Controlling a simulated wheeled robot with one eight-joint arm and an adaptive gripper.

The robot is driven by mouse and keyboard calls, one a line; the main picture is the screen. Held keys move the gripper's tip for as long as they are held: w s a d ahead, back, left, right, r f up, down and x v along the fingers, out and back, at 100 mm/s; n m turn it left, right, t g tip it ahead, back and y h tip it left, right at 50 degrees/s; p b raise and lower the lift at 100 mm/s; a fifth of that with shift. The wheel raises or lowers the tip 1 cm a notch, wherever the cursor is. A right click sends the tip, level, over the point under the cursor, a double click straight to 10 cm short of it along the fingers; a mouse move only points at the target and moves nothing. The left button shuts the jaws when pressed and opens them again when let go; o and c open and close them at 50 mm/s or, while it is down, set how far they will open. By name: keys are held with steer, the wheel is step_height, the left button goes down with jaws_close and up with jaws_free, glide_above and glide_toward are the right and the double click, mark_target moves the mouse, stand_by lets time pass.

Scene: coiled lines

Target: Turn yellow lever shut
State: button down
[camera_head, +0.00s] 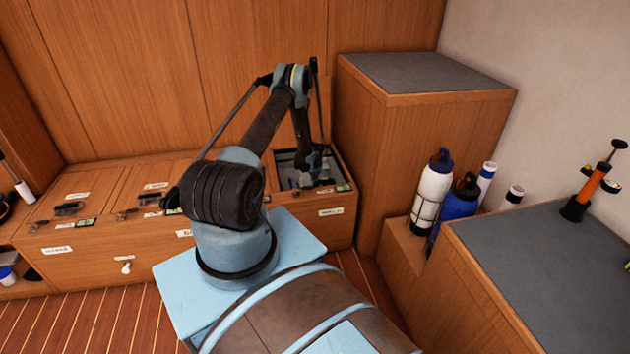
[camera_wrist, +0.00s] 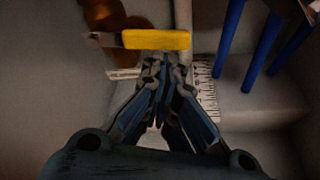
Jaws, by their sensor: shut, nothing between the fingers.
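The yellow lever (camera_wrist: 156,39) shows in the wrist view as a short flat bar lying crosswise, just beyond my fingertips. A pale vertical pipe (camera_wrist: 183,15) runs by its right end. My gripper (camera_wrist: 163,68) is shut and empty, its tips just short of the lever; I cannot tell if they touch it. In the head view my gripper (camera_head: 313,178) reaches down into an open compartment (camera_head: 344,163) in the wooden bench. The lever cannot be made out in that view.
In the wrist view, blue rods (camera_wrist: 262,52) stand at right, orange-brown round things (camera_wrist: 103,14) at upper left, and a marked scale strip (camera_wrist: 207,88) lies right of the fingers. The compartment walls are close around my gripper. A tall wooden cabinet (camera_head: 425,75) stands right of the bench.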

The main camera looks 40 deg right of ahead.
stand_by(0.4)
step_height(320, 180, up, 9)
steer(key=w+a+n, duration=0.2)
steer(key=n, duration=0.1)
step_height(320, 180, down, 9)
steer(key=shift+s+t+y, duration=0.3)
steer(key=shift+y, duration=0.1)
stand_by(1.5)
